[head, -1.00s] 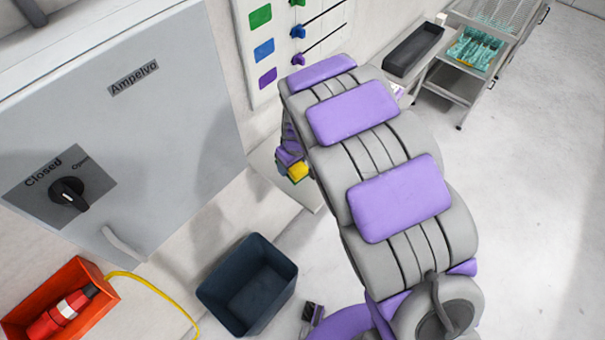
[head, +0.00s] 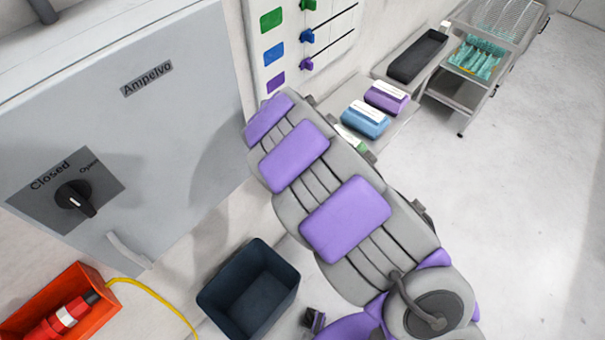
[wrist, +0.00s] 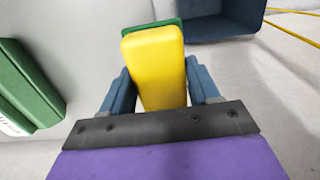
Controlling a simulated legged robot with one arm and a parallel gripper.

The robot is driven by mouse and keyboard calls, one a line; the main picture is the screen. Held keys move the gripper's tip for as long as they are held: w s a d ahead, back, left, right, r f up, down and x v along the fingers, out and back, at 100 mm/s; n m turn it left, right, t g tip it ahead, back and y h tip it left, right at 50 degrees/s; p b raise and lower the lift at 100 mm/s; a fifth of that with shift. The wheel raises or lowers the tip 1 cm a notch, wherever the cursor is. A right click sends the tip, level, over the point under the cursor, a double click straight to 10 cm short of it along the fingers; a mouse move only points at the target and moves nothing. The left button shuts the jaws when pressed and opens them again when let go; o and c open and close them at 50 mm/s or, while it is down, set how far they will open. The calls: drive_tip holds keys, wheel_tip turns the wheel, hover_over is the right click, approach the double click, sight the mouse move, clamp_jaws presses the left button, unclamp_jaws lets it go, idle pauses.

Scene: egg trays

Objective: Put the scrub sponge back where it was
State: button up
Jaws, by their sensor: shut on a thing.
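In the wrist view my gripper (wrist: 160,88) is shut on the scrub sponge (wrist: 155,65), a yellow block with a green layer on its far side. The sponge sits between the two blue fingers and sticks out beyond them. In the head view my arm hides both the gripper and the sponge. A green box (wrist: 25,85) lies at the left of the wrist view, apart from the sponge. On the bench in the head view are a blue box (head: 365,119), a purple box (head: 386,97) and a partly hidden green box (head: 361,147).
A dark open bin (head: 205,297) stands on the floor, also in the wrist view (wrist: 215,30). A grey cabinet (head: 150,130) is at left, with a red box (head: 95,317) and yellow cable below. A black tray (head: 418,57) and a cart (head: 455,92) stand beyond. Floor at right is clear.

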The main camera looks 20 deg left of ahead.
drive_tip(key=w+d, duration=0.1)
drive_tip(key=w, duration=0.1)
drive_tip(key=w+d, duration=0.1)
drive_tip(key=w, duration=0.1)
drive_tip(key=w+d, duration=0.1)
drive_tip(key=w, duration=0.1)
drive_tip(key=shift+w+d+b, duration=0.35)
drive_tip(key=shift+w+b, duration=0.05)
drive_tip(key=shift+w+a, duration=0.2)
drive_tip(key=shift+w, duration=0.05)
drive_tip(key=shift+a+f, duration=0.2)
drive_tip(key=shift+a, duration=0.15)
drive_tip(key=f, duration=0.1)
drive_tip(key=f+b, duration=0.1)
drive_tip(key=f, duration=0.1)
drive_tip(key=shift+a+f, duration=0.1)
drive_tip(key=shift+a, duration=0.25)
drive_tip(key=shift+d+f, duration=0.2)
drive_tip(key=shift+d, duration=0.05)
drive_tip(key=shift+d+r, duration=0.2)
drive_tip(key=shift+d, duration=0.4)
drive_tip(key=o, duration=0.7)
drive_tip(key=shift+a, duration=0.15)
drive_tip(key=o, duration=0.4)
drive_tip(key=shift+a+f, duration=0.2)
drive_tip(key=shift+a, duration=0.4)
drive_tip(key=shift+d, duration=0.4)
drive_tip(key=shift+r, duration=0.1)
drive_tip(key=shift+a, duration=0.1)
